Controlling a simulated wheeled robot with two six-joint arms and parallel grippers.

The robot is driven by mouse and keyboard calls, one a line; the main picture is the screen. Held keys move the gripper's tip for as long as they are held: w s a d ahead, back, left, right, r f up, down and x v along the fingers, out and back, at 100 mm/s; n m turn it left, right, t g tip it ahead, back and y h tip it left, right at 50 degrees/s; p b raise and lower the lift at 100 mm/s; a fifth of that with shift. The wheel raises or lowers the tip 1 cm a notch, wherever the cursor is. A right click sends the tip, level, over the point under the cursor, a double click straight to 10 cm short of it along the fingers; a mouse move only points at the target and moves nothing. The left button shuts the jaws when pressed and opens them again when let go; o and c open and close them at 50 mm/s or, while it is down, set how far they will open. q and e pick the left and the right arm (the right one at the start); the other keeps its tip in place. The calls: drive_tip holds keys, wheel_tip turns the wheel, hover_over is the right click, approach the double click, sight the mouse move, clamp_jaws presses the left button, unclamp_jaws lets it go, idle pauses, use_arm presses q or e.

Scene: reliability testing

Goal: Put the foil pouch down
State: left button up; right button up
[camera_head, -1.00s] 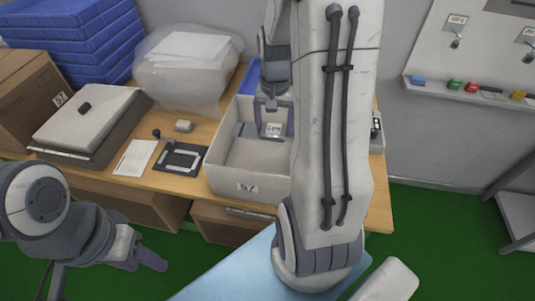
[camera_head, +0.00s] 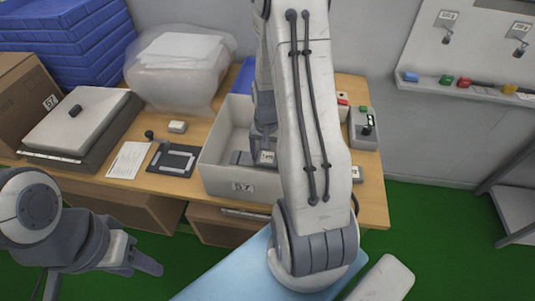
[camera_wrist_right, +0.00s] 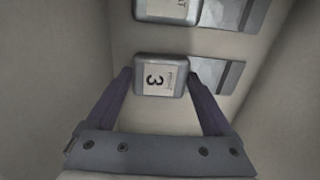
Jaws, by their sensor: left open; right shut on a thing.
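The foil pouch (camera_wrist_right: 160,78) is a silvery, rounded block with a white label reading "3". In the right wrist view it sits between the two fingertips of my right gripper (camera_wrist_right: 162,80), which is shut on it. In the head view the pouch (camera_head: 266,158) shows low inside the grey-white bin (camera_head: 243,187), partly hidden by my right arm. I cannot tell whether it touches the bin floor. A second similar silvery piece (camera_wrist_right: 170,10) lies beyond it. My left gripper (camera_head: 147,266) is open and empty, off the table at lower left.
Flat grey pieces (camera_wrist_right: 218,75) lie beside the pouch in the bin. The bin walls stand close around my right gripper. On the table (camera_head: 200,135) are a black frame (camera_head: 172,158), a paper sheet (camera_head: 130,160) and a grey device (camera_head: 363,128) right of the bin.

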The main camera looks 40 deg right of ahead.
drive_tip(key=o, duration=1.1)
drive_tip(key=shift+f, duration=0.1)
wheel_tip(320, 180, up, 12)
drive_tip(key=shift+r+p, duration=0.15)
drive_tip(key=shift+p, duration=0.2)
drive_tip(key=s+a+r+n, duration=0.15)
drive_tip(key=a+n, duration=0.25)
drive_tip(key=a, duration=0.5)
drive_tip(key=a+r+n, duration=0.3)
drive_tip(key=a+n, duration=0.1)
drive_tip(key=a, duration=0.5)
drive_tip(key=s+a+n, duration=0.3)
drive_tip(key=s+a, duration=0.1)
drive_tip(key=s+a+r+n, duration=0.1)
drive_tip(key=s+a+n, duration=0.2)
drive_tip(key=s, duration=0.2)
drive_tip(key=s+a+n+y, duration=0.1)
drive_tip(key=s+a+n, duration=0.2)
drive_tip(key=s+a, duration=0.1)
drive_tip(key=shift+s+a+r, duration=0.3)
drive_tip(key=shift+s+a, duration=0.05)
